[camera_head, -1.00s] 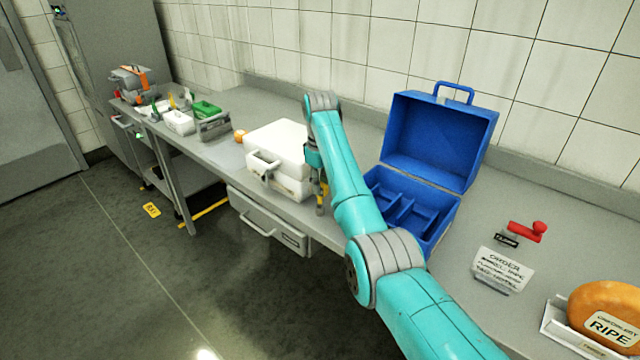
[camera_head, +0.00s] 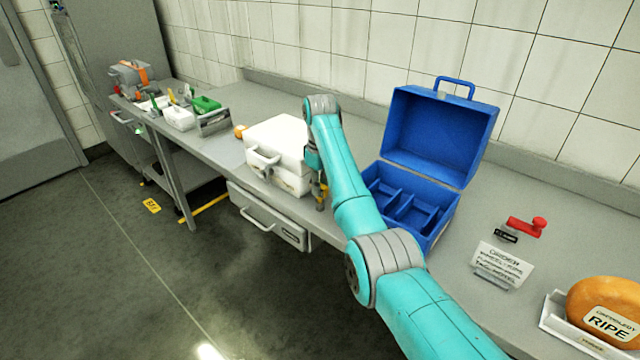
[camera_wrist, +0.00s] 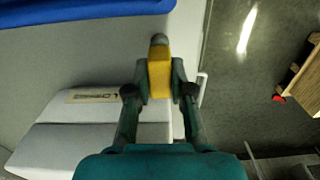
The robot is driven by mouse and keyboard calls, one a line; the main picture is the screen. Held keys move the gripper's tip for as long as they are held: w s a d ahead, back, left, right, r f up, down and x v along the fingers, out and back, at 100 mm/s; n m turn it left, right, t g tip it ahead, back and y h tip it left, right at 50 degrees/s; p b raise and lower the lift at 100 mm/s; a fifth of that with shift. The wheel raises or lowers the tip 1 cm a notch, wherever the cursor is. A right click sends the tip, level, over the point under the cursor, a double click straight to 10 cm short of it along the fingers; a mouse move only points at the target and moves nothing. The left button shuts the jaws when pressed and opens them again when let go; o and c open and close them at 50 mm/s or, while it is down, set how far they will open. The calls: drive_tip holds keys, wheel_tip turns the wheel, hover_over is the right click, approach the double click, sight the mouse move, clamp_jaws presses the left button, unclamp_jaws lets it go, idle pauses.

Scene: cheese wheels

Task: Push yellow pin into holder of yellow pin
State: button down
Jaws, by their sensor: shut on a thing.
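My gripper (camera_wrist: 159,88) is shut on the yellow pin (camera_wrist: 159,72), which has a grey rounded end pointing up in the wrist view. In the head view my gripper (camera_head: 320,192) hangs at the front edge of the counter, between the white case and the blue case. A bit of yellow shows there, partly hidden by my arm. I cannot make out the holder of the yellow pin in either view.
A closed white case (camera_head: 280,135) stands left of my gripper, close by. An open blue case (camera_head: 437,135) with compartments stands to the right, behind my arm. Farther right are a sign (camera_head: 502,264), a red-handled stamp (camera_head: 527,226) and a cheese wheel (camera_head: 610,300).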

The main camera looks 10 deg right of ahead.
drive_tip(key=shift+f, duration=0.8)
drive_tip(key=c, duration=0.9)
unclamp_jaws()
drive_tip(key=shift+c, duration=0.2)
wheel_tip(320, 180, up, 7)
drive_tip(key=shift+r, duration=0.2)
drive_tip(key=shift+s, duration=0.1)
